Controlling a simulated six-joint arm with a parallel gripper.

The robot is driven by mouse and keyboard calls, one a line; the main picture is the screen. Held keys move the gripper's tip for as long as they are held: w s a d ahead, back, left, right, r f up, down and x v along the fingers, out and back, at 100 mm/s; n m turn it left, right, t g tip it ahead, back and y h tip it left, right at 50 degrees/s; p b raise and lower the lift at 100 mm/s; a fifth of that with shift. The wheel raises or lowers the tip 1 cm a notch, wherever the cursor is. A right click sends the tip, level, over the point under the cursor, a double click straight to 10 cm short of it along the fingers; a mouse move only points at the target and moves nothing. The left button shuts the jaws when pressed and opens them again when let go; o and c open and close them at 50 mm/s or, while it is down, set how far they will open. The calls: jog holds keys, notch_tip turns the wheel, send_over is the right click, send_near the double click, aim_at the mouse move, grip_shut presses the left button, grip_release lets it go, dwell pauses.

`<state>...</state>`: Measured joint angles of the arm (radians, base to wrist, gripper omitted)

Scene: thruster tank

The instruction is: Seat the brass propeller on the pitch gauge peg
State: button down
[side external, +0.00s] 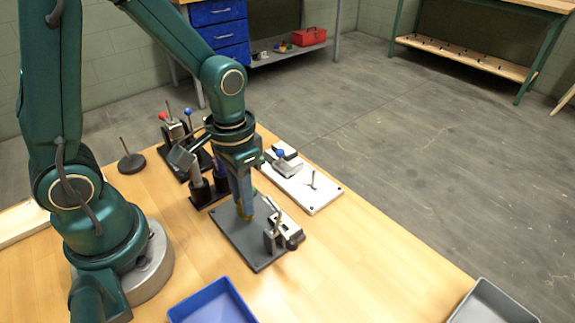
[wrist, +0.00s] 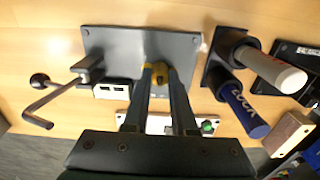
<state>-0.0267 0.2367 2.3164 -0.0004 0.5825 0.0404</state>
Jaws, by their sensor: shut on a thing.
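My gripper (side external: 243,211) is shut on the small brass propeller (wrist: 160,72), low over a grey base plate (side external: 232,238). In the wrist view, the brass shows between the two fingertips (wrist: 162,70), in front of the grey plate (wrist: 112,42); the fingers hide part of it. I cannot tell whether the propeller touches the plate or a peg there. A metal fixture with a lever (side external: 282,236) stands at the plate's near right edge. A white plate with a thin upright peg (side external: 312,181) lies beyond it. I cannot tell which peg is the gauge peg.
A black holder with a blue tube (wrist: 246,112) and a pale tube (wrist: 276,70) stands beside the grey plate. Metal blocks with red and blue knobs (side external: 175,122) stand behind. A blue tray (side external: 215,303) and a grey tray (side external: 490,303) sit in front. A black disc with a rod (side external: 131,162) stands left.

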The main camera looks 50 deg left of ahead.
jog(key=c, duration=0.6)
grip_release()
jog(key=shift+c, duration=0.2)
jog(key=shift+r, duration=4.6)
